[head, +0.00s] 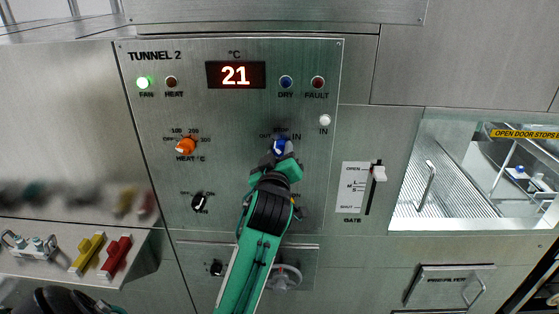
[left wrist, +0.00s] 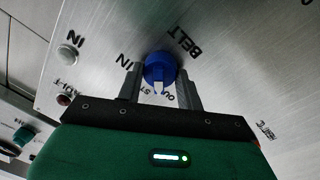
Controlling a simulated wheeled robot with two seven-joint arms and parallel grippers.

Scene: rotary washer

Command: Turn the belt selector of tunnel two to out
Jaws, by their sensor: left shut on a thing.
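The belt selector is a blue knob (head: 281,146) on the Tunnel 2 panel, below the red 21 display. The green and black left gripper (head: 280,157) reaches up to it from below and covers part of its labels. In the left wrist view the blue knob (left wrist: 160,66) sits between the two dark fingers of my left gripper (left wrist: 161,84), which are shut on it. BELT and IN show beside it there; the OUT label is partly hidden. A white mark on the knob faces the gripper; I cannot tell exactly which label it meets. My right gripper is not in view.
An orange heat knob (head: 185,146) and a black switch (head: 199,202) are left of my arm. The gate slider (head: 378,174) and an open tunnel window (head: 470,170) are to the right. Yellow (head: 87,252) and red (head: 115,257) levers stand lower left.

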